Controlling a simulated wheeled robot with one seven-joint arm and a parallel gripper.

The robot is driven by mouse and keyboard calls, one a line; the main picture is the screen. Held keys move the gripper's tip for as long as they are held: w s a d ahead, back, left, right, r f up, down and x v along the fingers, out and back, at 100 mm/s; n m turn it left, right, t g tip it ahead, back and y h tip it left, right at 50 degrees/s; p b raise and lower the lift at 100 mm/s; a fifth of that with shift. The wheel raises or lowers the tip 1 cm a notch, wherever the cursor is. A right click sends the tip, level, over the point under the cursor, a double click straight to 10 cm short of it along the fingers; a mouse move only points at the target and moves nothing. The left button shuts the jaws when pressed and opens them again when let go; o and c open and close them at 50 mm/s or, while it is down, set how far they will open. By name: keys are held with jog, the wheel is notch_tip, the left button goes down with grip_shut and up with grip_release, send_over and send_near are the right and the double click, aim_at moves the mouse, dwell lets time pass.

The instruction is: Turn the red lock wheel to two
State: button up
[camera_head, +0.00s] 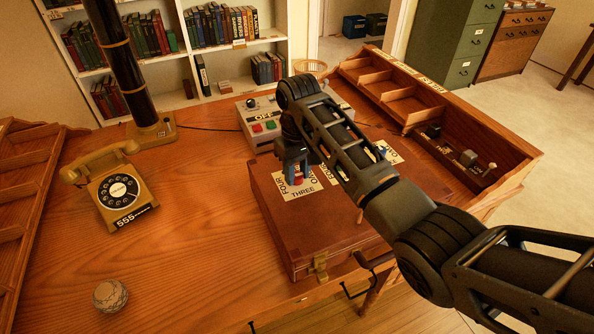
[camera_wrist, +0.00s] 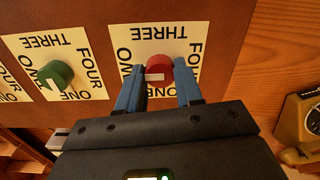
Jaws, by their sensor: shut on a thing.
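In the head view the red wheel (camera_head: 298,181) shows below my gripper (camera_head: 297,173), on the lid of a brown wooden case (camera_head: 326,236). A green wheel (camera_wrist: 57,74) on its own card is to the left in the wrist view.
A grey box with buttons (camera_head: 256,126) stands behind the case. A wooden tray with compartments (camera_head: 470,135) is at right. The desk's front left is mostly clear.

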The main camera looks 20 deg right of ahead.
aim_at(298, 175)
jog(key=o, duration=1)
jog(key=shift+o, duration=0.2)
jog(key=shift+r, duration=0.15)
notch_tip(298, 175, up, 8)
jog(key=shift+f+b, duration=0.2)
jog(key=shift+b, duration=0.2)
